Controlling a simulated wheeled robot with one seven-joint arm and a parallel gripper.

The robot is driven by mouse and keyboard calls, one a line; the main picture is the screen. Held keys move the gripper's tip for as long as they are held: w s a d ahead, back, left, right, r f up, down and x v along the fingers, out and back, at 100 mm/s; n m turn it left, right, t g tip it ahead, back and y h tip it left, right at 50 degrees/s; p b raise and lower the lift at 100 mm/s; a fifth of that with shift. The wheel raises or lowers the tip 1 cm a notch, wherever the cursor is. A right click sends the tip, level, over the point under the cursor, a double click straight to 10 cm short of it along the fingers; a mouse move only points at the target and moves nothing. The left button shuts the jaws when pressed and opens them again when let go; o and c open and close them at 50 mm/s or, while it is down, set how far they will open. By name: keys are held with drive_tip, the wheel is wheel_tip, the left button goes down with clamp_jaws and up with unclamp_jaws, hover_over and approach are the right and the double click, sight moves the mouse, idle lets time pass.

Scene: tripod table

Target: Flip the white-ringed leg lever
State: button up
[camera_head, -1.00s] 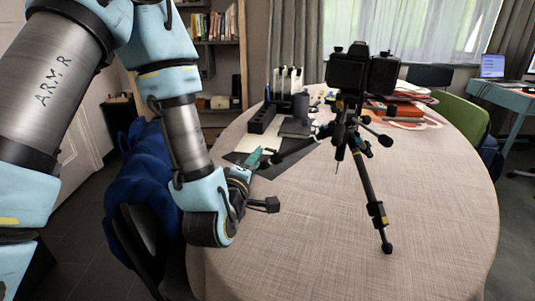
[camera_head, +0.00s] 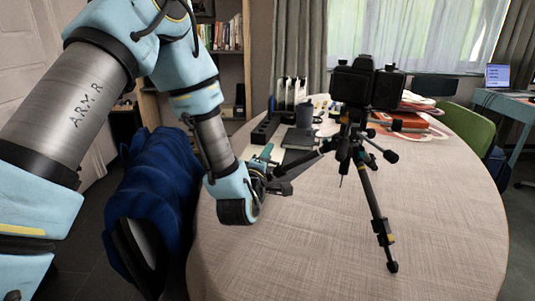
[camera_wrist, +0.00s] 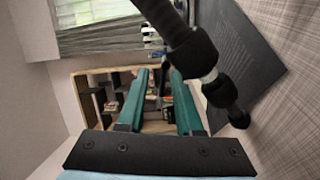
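A black tripod (camera_head: 358,150) with a camera on top stands on the round table. One leg (camera_head: 305,163) slants left towards my gripper (camera_head: 264,160). In the wrist view this dark leg (camera_wrist: 160,14) runs from the top centre down to the right, with thick black collars. A pale ring (camera_wrist: 208,76) shows between two collars; I cannot clearly make out its lever. My gripper's teal fingers (camera_wrist: 158,80) are apart and empty, with the leg beside and partly in front of the right finger. Contact cannot be judged.
The front leg (camera_head: 377,215) carries a yellowish-marked clamp. A black organiser (camera_head: 264,130) and a dark cup (camera_head: 304,112) stand behind. The table's front (camera_head: 300,250) is clear; a blue draped chair (camera_head: 160,200) is at left.

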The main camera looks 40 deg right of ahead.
clamp_jaws()
idle(0.3)
idle(1.2)
